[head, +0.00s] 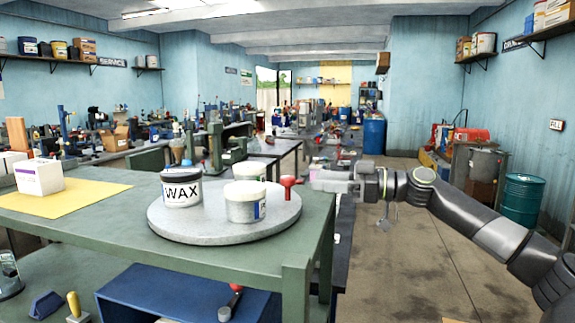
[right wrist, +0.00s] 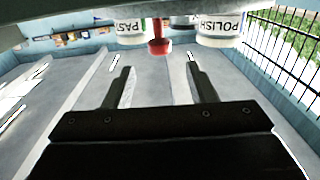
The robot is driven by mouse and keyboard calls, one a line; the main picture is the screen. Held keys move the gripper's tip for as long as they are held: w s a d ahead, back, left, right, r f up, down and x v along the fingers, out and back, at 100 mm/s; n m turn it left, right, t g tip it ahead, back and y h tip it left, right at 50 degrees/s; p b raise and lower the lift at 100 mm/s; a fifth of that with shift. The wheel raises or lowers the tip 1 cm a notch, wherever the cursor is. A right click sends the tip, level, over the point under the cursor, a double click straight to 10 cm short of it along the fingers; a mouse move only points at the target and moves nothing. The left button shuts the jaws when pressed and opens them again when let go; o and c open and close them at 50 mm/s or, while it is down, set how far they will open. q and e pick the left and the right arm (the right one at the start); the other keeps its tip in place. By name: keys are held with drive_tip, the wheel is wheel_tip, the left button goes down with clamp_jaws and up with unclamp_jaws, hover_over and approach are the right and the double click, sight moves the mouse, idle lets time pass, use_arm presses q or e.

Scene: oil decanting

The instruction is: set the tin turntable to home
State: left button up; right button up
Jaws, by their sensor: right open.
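The tin turntable (head: 212,234) is a grey round disc on the green bench's right end. It carries a WAX tin (head: 182,187) with a dark lid at the left and two white tins, one in front (head: 245,202) and one behind (head: 249,171). A red knob (head: 288,186) stands at its right edge. My right gripper (head: 318,181) is open and empty, just right of the knob and apart from it. My left gripper is not in view.
A white box (head: 39,177) sits on a yellow mat (head: 85,197) at the left of the green bench (head: 120,222). A blue shelf with a red-headed tool (head: 232,300) is below. Open floor (head: 400,265) lies right of the bench; a teal drum (head: 523,200) stands farther right.

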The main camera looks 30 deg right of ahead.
sight(287, 177)
drive_tip(key=p+x, duration=0.5)
drive_tip(key=x, duration=0.2)
drive_tip(key=shift+w+a+r, duration=0.1)
drive_tip(key=shift+w+a, duration=0.05)
drive_tip(key=shift+w, duration=0.1)
drive_tip(key=shift+w+a, duration=0.35)
drive_tip(key=shift+w, duration=0.05)
clamp_jaws()
